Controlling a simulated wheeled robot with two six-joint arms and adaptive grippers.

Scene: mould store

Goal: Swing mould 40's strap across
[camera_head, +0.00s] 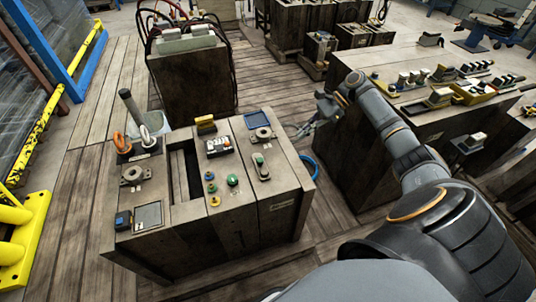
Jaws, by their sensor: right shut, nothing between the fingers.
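A large wood-textured mould block (236,238) stands on the planks left of centre; I cannot read its number plate. A short grey-green strap-like bar (261,166) lies on the top of its right half, near the right edge. It does not visibly cross the long dark gap (181,176) in the block's top. My right gripper (298,136) is small in view, shut and empty, beyond the block's far right corner and apart from the bar. My left gripper is out of view.
A bench-like block (400,119) with fittings stands right; yellow railing (18,232) stands left.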

